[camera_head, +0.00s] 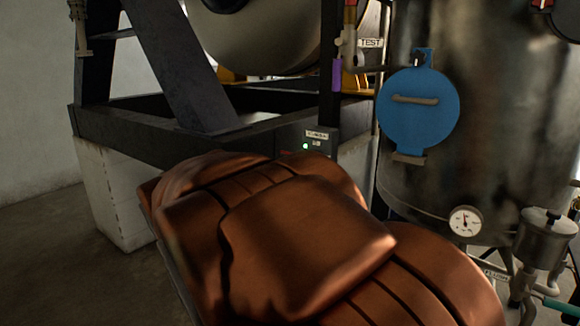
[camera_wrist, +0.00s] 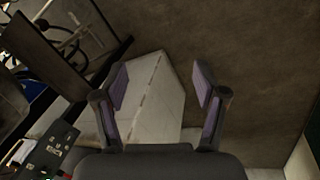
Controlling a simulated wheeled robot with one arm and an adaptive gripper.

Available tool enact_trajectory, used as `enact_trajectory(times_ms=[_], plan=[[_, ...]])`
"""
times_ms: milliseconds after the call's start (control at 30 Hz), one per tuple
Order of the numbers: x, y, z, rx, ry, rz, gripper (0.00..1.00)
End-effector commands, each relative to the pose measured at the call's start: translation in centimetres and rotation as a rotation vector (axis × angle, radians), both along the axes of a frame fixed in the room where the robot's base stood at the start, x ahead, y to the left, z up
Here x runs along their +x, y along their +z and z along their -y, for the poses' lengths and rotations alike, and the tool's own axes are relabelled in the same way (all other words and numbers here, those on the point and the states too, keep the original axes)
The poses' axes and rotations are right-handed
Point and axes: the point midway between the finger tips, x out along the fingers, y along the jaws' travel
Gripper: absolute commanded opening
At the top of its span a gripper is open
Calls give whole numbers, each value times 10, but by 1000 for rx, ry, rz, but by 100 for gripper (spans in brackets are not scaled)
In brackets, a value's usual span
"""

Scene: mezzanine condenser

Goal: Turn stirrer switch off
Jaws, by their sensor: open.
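A dark switch box (camera_head: 312,142) with a small label and a lit green light is mounted at the corner of the black steel frame in the head view. Its lower part is partly hidden by my copper-coloured arm covering. A dark panel with small light marks, which looks like the same box (camera_wrist: 48,152), shows at the lower left in the wrist view. I cannot make out the switch's position. My gripper (camera_wrist: 160,86) is open and empty, with purple pads. The box is to the left of its fingers. My gripper does not show in the head view.
The black frame (camera_head: 140,135) rests on a white block (camera_head: 112,195); a white block (camera_wrist: 155,100) shows beyond my fingers. A steel tank (camera_head: 470,175) with a blue round cover (camera_head: 420,107) and a gauge (camera_head: 465,221) stands right. Floor at left is clear.

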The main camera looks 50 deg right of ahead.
Motion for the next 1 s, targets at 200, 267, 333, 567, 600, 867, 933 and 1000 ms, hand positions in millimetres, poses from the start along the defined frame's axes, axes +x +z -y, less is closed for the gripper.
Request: enact_trajectory(times_ms=[200,267,333,567,600,867,933,1000], plan=[[59,29,111,-261,-250,125,71],[71,41,139,-335,-304,157,71],[84,54,171,-418,-362,190,71],[122,93,265,-683,-502,299,71],[129,99,280,-727,-519,318,71],[171,121,362,-973,-580,448,71],[183,122,382,-1026,-584,489,71],[195,122,399,-1073,-584,534,71]])
